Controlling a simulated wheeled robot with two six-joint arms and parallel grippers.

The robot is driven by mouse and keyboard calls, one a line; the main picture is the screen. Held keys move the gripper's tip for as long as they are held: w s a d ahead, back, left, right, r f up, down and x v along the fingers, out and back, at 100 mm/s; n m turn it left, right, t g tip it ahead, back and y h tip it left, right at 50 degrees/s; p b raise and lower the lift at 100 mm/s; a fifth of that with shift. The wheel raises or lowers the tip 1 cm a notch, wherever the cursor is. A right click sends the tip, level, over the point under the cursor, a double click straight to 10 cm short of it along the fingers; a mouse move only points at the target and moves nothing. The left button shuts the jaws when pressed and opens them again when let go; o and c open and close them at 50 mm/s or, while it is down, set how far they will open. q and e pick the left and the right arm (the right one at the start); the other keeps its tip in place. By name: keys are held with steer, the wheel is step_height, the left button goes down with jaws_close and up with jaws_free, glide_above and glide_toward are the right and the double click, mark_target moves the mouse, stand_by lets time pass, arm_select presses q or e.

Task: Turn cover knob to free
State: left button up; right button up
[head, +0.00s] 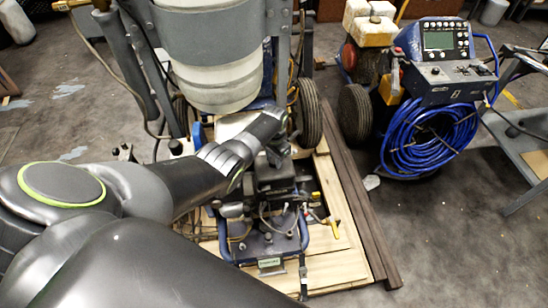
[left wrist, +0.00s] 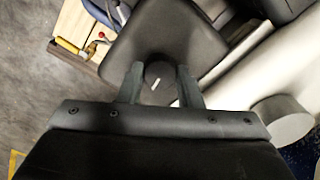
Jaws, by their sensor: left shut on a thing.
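The cover knob (left wrist: 157,74) is a dark round knob with a short white mark, seen in the left wrist view on a dark, smooth cover (left wrist: 135,45). The white mark is slightly tilted in the picture. My left gripper (left wrist: 160,82) is shut on the knob, with one finger on each side of it. In the head view my left arm reaches in over the striper, and my left gripper (head: 274,152) points down at the dark engine part. There the knob is hidden by my own arm and gripper. My right gripper is not in view.
The striper's blue frame (head: 268,248) stands on a wooden pallet (head: 340,262). A blue machine with a control panel (head: 440,55) and a coiled blue hose (head: 428,140) stands right. Floor is open at the lower right.

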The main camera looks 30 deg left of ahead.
mark_target(274, 160)
arm_select(q)
steer(key=shift+m, duration=1.1)
steer(key=o, duration=1)
steer(key=shift+r+p, duration=0.35)
steer(key=shift+r, duration=0.2)
step_height(274, 160, up, 5)
steer(key=shift+r+p, duration=0.1)
steer(key=shift+p, duration=0.8)
step_height(274, 160, up, 11)
steer(key=shift+r, duration=0.1)
